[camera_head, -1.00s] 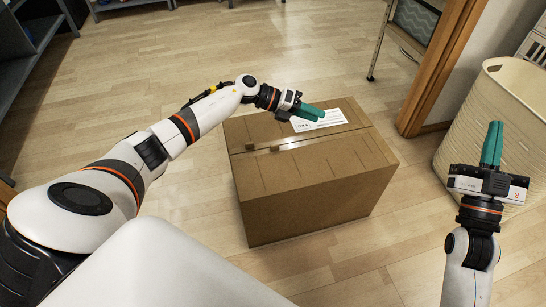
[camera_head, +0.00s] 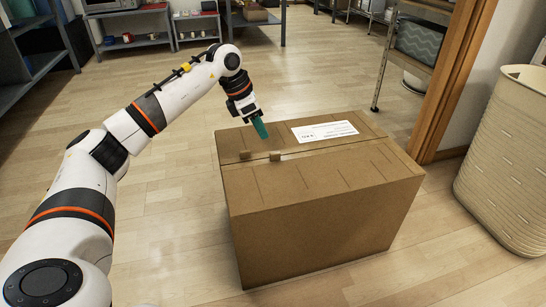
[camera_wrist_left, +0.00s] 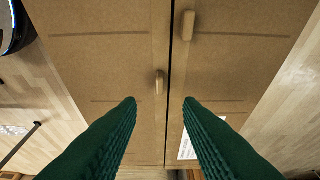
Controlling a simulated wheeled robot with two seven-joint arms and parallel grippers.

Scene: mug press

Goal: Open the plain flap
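A closed brown cardboard box (camera_head: 325,230) stands on the floor. Its plain flap (camera_head: 320,175) is the near half of the top and lies flat; in the left wrist view it is left of the seam (camera_wrist_left: 95,60). A small tab (camera_head: 276,156) sits on its seam edge, also visible in the left wrist view (camera_wrist_left: 159,82). The other flap (camera_head: 285,132) bears a white label (camera_head: 325,132) and its own tab (camera_head: 245,154). My left gripper (camera_head: 261,129) points down above the box top, its fingers apart and empty. My right gripper is out of view.
A cream basket (camera_head: 508,160) stands at the right beside a wooden door frame (camera_head: 455,85). Grey shelves (camera_head: 140,40) line the back. The floor around the box is clear.

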